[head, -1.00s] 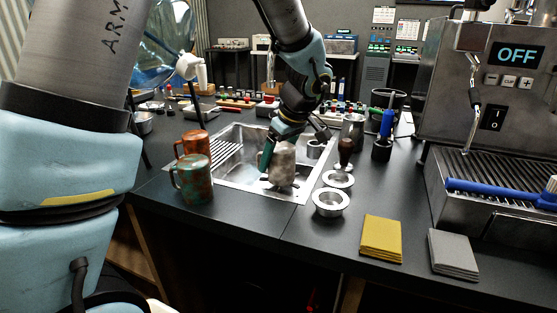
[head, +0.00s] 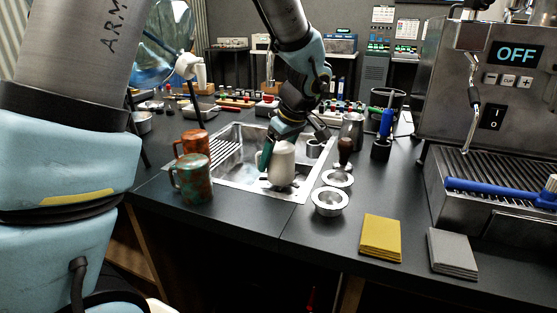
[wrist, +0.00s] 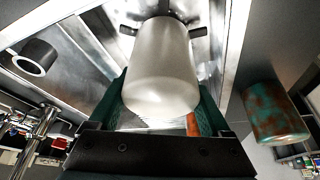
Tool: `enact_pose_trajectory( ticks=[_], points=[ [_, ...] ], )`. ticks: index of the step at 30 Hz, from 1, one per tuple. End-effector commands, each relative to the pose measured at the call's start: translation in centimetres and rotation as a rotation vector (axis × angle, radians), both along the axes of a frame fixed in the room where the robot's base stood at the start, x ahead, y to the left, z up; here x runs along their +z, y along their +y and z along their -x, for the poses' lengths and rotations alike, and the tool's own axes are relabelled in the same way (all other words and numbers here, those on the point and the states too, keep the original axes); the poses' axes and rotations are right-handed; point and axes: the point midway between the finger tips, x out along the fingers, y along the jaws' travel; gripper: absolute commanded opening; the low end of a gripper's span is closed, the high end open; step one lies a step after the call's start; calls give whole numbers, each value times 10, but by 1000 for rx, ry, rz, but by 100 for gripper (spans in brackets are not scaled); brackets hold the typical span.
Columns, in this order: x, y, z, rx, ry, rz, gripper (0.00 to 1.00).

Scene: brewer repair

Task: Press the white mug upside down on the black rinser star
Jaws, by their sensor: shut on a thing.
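The white mug (head: 282,166) is upside down over the sink basin, its closed base up. It also fills the middle of the wrist view (wrist: 160,75), between the green fingers. My gripper (head: 268,154) is shut on the mug. Dark arms of the black rinser star (wrist: 198,32) show on either side of the mug's mouth end in the wrist view. The mug hides the star's centre, so I cannot see exactly how the rim meets it.
A green-rust mug (head: 193,182) and an orange mug (head: 192,143) stand left of the sink. Metal rings (head: 329,201), a tamper (head: 345,150) and a jug (head: 352,128) stand to its right. A yellow cloth (head: 381,238) and grey cloth (head: 452,253) lie near the espresso machine (head: 485,80).

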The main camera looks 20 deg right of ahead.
Motion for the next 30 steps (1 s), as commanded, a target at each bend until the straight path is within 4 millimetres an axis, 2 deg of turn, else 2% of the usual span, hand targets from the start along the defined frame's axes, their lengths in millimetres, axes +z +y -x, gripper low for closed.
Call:
enact_pose_trajectory(
  ticks=[18, 30],
  points=[
    [28, 0, 0, 0, 0, 0, 26],
    [30, 0, 0, 0, 0, 0, 26]
  ],
)
